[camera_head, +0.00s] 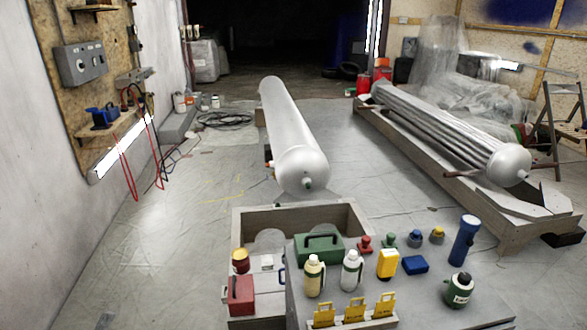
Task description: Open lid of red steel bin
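No thing in view is clearly a red steel bin with a lid. A small red box (241,295) with a raised part on top stands at the front left of the low bench. Neither of my grippers shows, and no arm is in view.
A tube bundle (450,130) rests on a wooden frame at right. The left floor is mostly clear.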

